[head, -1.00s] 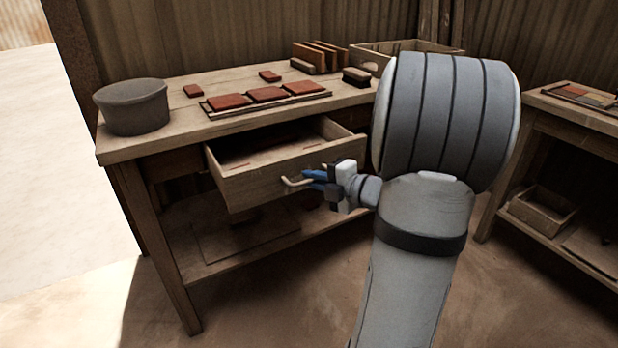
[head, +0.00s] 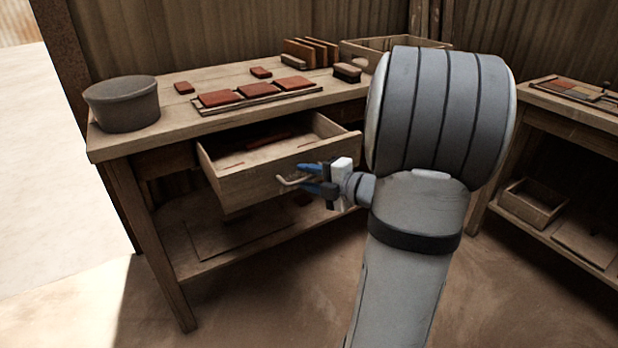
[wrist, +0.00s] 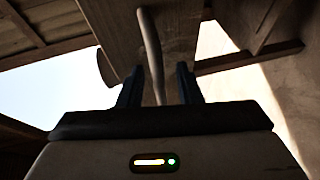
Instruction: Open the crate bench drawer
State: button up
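The crate bench drawer (head: 245,187) stands pulled well out from under the bench top, with its inside showing from above. Its curved bar handle (head: 288,182) is on the front panel. My gripper (head: 308,178) is at the handle, with its blue fingers spread apart around the bar. In the wrist view the handle (wrist: 151,45) runs between the two dark fingertips (wrist: 158,80), with gaps visible on both sides. The gripper looks open, not clamped on the bar.
The bench top (head: 180,133) carries a grey tub (head: 122,104), red tiles (head: 257,90), a brush (head: 347,72) and an open crate (head: 395,45). A lower shelf (head: 205,262) lies under the drawer. A second bench (head: 570,112) stands at the right. The floor in front is clear.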

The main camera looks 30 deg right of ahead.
jog(key=shift+s+d+r, duration=0.2)
jog(key=shift+s+d, duration=0.05)
jog(key=shift+s, duration=0.1)
jog(key=p+v, duration=0.2)
jog(key=v, duration=0.5)
jog(key=shift+a+f, duration=0.1)
jog(key=w+a+r+m+g+h+p, duration=0.1)
jog(key=w+r+m+h+p, duration=0.2)
jog(key=r+m+h+p, duration=0.4)
jog(key=w+a+r+m+g+h+p, duration=0.1)
jog(key=w+r+m+g+h+p, duration=0.15)
jog(key=r+m+p, duration=0.45)
jog(key=s+a+r+m+g+y+p, duration=0.1)
jog(key=s+a+r+m+g+p, duration=0.3)
jog(key=s+a+p, duration=0.3)
jog(key=s+a+r+m+g+y+p, duration=0.2)
jog(key=s+a+r+m+g+p, duration=0.2)
jog(key=s+a+r+p, duration=0.3)
jog(key=s+a, duration=0.3)
jog(key=a, duration=0.2)
jog(key=shift+s+r, duration=0.25)
jog(key=shift+r, duration=0.1)
